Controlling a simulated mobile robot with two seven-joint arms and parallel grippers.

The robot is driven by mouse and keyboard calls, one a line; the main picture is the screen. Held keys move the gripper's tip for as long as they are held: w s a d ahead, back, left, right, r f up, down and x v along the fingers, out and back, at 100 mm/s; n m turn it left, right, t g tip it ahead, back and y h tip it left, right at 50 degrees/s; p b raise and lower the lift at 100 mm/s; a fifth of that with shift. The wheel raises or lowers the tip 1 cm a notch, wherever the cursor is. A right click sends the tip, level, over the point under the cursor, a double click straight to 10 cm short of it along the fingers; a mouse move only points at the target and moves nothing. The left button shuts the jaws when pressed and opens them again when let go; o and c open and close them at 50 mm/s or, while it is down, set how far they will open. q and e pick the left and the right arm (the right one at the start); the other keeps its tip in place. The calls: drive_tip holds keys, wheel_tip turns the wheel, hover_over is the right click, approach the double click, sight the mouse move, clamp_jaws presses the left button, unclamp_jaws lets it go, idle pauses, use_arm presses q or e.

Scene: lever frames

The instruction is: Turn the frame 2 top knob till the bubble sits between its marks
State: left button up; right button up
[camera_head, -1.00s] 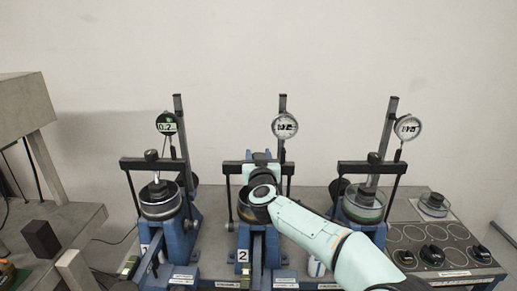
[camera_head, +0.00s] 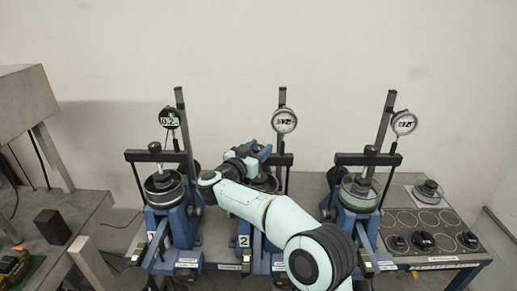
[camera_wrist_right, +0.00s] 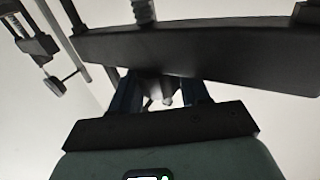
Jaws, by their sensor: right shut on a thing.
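Frame 2 (camera_head: 243,241) is the middle blue lever frame, with a round dial (camera_head: 284,121) on its post and a dark crossbeam (camera_head: 284,160). My right arm reaches across it from the lower right and hides much of its pan and top. My right gripper (camera_head: 262,152) is at the crossbeam. In the right wrist view the two fingers (camera_wrist_right: 165,92) are shut on a small grey piece, apparently the top knob (camera_wrist_right: 167,99), just under the dark beam (camera_wrist_right: 200,50). The knob is hidden in the head view. I cannot make out the bubble or its marks. My left gripper is not in view.
A panel with black knobs (camera_head: 423,241) is at far right. A grey bench with a dark block (camera_head: 52,226) is at far left.

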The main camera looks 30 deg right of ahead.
idle(0.4)
drive_tip(key=o, duration=1)
drive_tip(key=shift+a, duration=0.1)
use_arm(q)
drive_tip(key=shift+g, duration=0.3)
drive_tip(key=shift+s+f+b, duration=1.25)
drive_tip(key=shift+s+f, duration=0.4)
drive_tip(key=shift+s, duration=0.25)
use_arm(e)
drive_tip(key=shift+v, duration=6.65)
drive_tip(key=shift+w, duration=0.1)
